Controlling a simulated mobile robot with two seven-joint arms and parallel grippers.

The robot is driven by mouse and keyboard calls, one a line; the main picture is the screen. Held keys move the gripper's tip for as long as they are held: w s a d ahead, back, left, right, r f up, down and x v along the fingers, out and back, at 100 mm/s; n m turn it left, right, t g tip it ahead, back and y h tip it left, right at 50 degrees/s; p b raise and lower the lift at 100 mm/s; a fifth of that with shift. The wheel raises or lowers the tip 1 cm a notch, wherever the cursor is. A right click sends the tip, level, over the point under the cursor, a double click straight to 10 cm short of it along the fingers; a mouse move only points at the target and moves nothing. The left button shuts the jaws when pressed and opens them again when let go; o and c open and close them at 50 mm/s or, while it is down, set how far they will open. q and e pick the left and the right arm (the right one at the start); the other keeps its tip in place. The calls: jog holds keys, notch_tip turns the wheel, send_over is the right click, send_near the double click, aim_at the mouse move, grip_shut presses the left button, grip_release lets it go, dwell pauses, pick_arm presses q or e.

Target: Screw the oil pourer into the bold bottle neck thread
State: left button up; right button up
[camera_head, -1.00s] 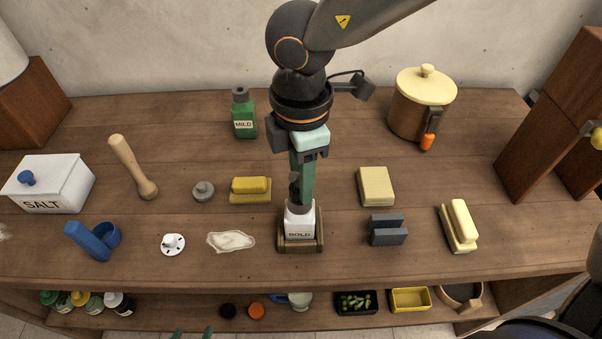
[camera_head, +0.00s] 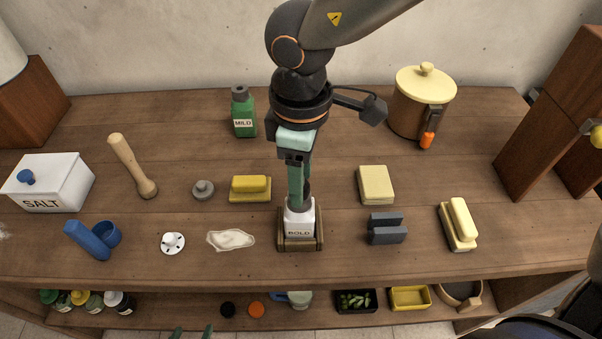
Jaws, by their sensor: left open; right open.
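The white bottle labelled BOLD (camera_head: 299,222) stands upright in a brown wooden holder (camera_head: 300,244) at the middle front of the table. Something dark shows at its neck, partly hidden behind my fingers; I cannot tell whether this is the pourer or the bare neck. My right gripper (camera_head: 297,203) points down over the neck, its green fingers seen nearly edge-on, open. I cannot tell whether they touch anything. My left gripper (camera_head: 193,332) shows only as two teal fingertips at the bottom edge, open and empty, away from the bottle.
A green MILD bottle (camera_head: 243,116) stands behind. A white knobbed disc (camera_head: 172,243), grey knobbed piece (camera_head: 203,190) and yellow block (camera_head: 250,189) lie left. A grey block (camera_head: 386,229) and pale block (camera_head: 375,185) lie right.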

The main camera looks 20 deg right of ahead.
jog(key=n, duration=0.5)
jog(key=shift+n, duration=0.3)
jog(key=n, duration=0.6)
jog(key=shift+w, duration=0.15)
jog(key=shift+c, duration=0.3)
jog(key=c, duration=0.7)
jog(key=m, duration=0.5)
jog(key=shift+m, duration=0.3)
jog(key=m, duration=0.6)
